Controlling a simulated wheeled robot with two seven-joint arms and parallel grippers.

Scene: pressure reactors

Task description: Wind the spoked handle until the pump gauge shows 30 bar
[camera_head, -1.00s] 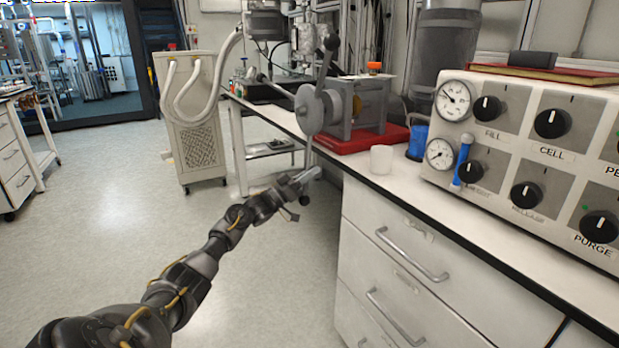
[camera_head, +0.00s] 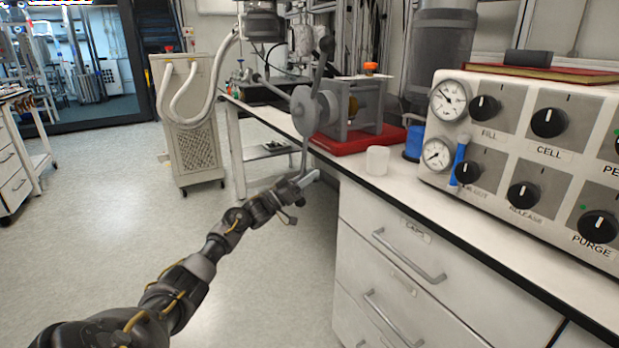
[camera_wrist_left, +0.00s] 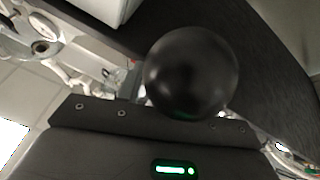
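The spoked handle (camera_head: 305,110) is a grey hub on the side of the pump (camera_head: 357,108), at the bench's left end. One spoke rises to a dark knob (camera_head: 327,45), one runs left, and one hangs down to my left gripper (camera_head: 307,179). My gripper is at that lower spoke, beside the bench edge. In the left wrist view a black ball knob (camera_wrist_left: 190,72) fills the space just ahead of the gripper body. The fingers are hidden there, so their closure is unclear. Two round gauges, upper (camera_head: 449,100) and lower (camera_head: 437,154), are on the panel; their scales are unreadable.
The pump stands on a red base (camera_head: 352,145). A white cup (camera_head: 377,160) and a blue container (camera_head: 415,142) are beside it. The panel with black knobs (camera_head: 549,122) fills the right. Drawers (camera_head: 400,255) lie below the bench.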

